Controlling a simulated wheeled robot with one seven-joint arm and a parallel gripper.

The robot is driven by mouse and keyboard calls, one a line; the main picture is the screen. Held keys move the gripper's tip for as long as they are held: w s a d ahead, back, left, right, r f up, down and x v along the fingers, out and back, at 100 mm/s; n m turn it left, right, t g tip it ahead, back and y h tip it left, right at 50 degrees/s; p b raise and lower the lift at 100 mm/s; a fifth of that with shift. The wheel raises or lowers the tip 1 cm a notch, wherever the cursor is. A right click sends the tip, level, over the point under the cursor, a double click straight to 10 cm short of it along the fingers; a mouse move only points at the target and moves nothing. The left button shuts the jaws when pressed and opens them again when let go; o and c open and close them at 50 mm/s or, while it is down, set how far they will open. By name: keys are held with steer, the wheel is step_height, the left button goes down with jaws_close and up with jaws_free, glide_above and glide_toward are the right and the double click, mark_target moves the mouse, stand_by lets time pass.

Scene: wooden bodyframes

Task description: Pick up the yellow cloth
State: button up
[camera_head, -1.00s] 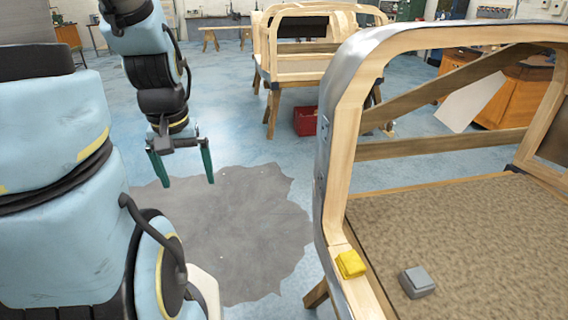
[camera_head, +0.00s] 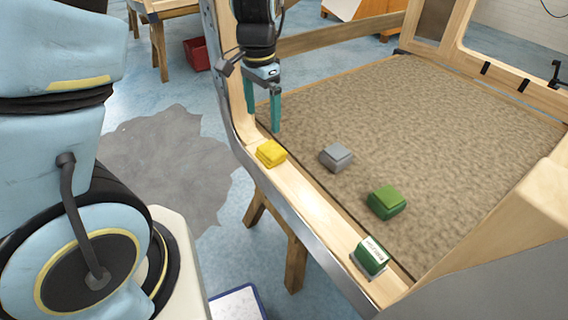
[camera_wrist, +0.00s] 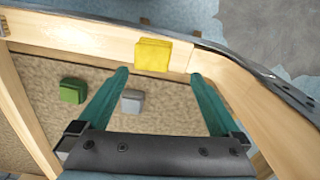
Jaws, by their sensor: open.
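The yellow cloth (camera_head: 271,153) is a small folded block lying on the wooden rail of the bodyframe. In the wrist view the yellow cloth (camera_wrist: 153,55) shows ahead of the fingertips, roughly between their lines. My gripper (camera_head: 262,124) is open, with its two green fingers pointing down. It appears above and a little behind the cloth, near the rail. The fingers (camera_wrist: 160,73) are apart with nothing held between them. The cloth is fully visible in both views.
A grey folded cloth (camera_head: 336,157) and a green one (camera_head: 386,202) lie on the brown textured panel (camera_head: 450,130). A green-and-white box (camera_head: 370,257) sits on the rail (camera_head: 315,207) farther right. The frame's upright post (camera_head: 229,75) stands just left of my gripper.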

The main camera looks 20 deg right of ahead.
glide_above(270, 149)
step_height(270, 149, down, 5)
steer(key=shift+w+d+f, duration=0.1)
steer(key=shift+f+p, duration=0.45)
steer(key=shift+f, duration=2.6)
steer(key=c, duration=1.1)
steer(key=shift+r, duration=0.15)
step_height(270, 149, up, 10)
steer(key=shift+f, duration=0.1)
